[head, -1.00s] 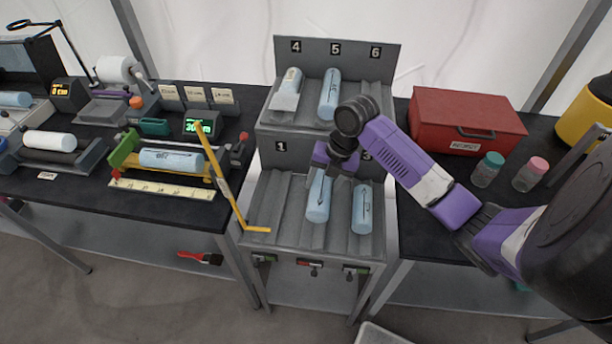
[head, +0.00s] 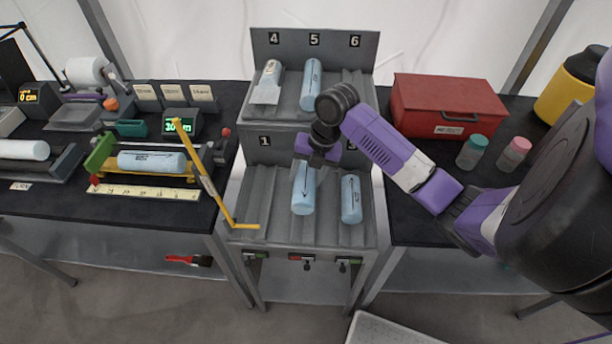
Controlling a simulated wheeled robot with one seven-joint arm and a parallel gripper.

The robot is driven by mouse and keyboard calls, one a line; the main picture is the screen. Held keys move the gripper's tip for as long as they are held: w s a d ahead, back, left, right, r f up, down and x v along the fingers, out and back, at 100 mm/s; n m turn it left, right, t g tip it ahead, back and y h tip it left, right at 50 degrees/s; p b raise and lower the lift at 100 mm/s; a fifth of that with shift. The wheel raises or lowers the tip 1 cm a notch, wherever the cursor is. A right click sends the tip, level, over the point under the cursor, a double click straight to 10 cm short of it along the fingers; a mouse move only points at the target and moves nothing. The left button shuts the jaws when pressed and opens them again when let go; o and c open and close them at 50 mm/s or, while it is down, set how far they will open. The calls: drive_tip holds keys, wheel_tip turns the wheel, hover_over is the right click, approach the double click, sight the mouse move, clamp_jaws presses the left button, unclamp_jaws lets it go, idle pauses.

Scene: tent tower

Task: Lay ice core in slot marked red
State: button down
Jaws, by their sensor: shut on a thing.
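A grey rack (head: 337,234) has lower grooves and a raised upper tier numbered 4, 5 and 6. Its front edge carries tags, with a red one (head: 299,257) in the middle and green ones to either side. My gripper (head: 318,158) is shut on the upper end of a pale blue ice core (head: 303,192). This core lies along the middle lower groove, in line with the red tag. I cannot tell whether it rests fully on the groove. Another ice core (head: 351,200) lies in the groove to its right. The gripper's fingertips are mostly hidden by the wrist.
The upper tier holds two cores (head: 311,82). The lower left groove is empty, with a yellow bent arm (head: 208,182) reaching over its front. Another core (head: 151,160) lies in a measuring cradle at left. A red box (head: 448,105) and two jars stand right.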

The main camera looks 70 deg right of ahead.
drive_tip(key=shift+f+b, duration=3.6)
drive_tip(key=shift+f, duration=0.3)
drive_tip(key=shift+f, duration=0.15)
drive_tip(key=shift+c, duration=2.3)
unclamp_jaws()
drive_tip(key=shift+a, duration=0.1)
drive_tip(key=shift+s+f, duration=0.1)
drive_tip(key=shift+w+b+v, duration=0.2)
drive_tip(key=shift+b+v, duration=0.1)
drive_tip(key=shift+v, duration=3.95)
